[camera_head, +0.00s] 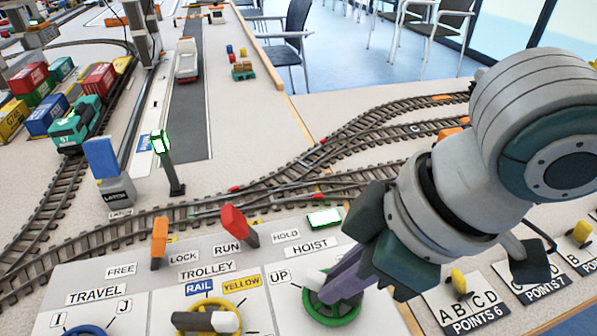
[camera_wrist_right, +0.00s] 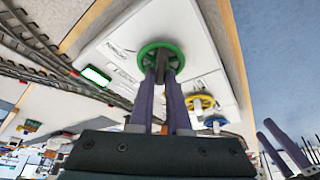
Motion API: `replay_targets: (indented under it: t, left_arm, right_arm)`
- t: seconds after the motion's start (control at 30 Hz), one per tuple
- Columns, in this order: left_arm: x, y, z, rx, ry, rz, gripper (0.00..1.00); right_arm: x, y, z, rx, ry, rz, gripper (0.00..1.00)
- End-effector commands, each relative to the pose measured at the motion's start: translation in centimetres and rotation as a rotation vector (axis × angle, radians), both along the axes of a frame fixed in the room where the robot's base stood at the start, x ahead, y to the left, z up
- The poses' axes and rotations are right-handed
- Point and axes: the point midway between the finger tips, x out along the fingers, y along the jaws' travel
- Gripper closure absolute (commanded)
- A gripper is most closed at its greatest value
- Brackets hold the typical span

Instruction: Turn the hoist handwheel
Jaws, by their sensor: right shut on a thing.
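The hoist handwheel is a green ring (camera_head: 333,314) on the white control panel, by the HOIST and UP labels, at the bottom middle of the head view. It also shows as a green ring in the right wrist view (camera_wrist_right: 178,48). My right gripper (camera_head: 338,286) reaches down to it from the right. The fingers and wrist hide part of the wheel. My left gripper (camera_wrist_right: 276,143) shows only at the right wrist view's lower right edge, its purple fingers apart.
A yellow handwheel (camera_head: 207,317) and a blue one (camera_head: 86,331) sit left of the green wheel. Orange (camera_head: 160,238) and red (camera_head: 238,224) levers stand behind. Points levers (camera_head: 458,281) are at right. Tracks and a signal post (camera_head: 168,160) lie beyond.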

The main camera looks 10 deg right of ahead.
Motion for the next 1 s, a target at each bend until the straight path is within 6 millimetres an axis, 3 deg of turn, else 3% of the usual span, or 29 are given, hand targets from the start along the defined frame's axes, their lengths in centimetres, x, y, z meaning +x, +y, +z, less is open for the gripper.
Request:
replay_targets:
  t: [0.27,0.47,1.0]
  left_arm:
    - [0.0,0.0,0.2,0.000,0.000,0.000,0.00]
    - [0.0,0.0,1.5,0.000,0.000,0.000,0.00]
    - [0.0,0.0,9.2,0.000,0.000,0.001,0.00]
  right_arm:
    - [0.0,0.0,0.1,0.001,0.001,-0.005,1.00]
    - [-0.1,0.1,0.4,0.000,0.004,-0.055,1.00]
    - [-0.4,0.4,0.6,0.002,0.008,-0.491,1.00]
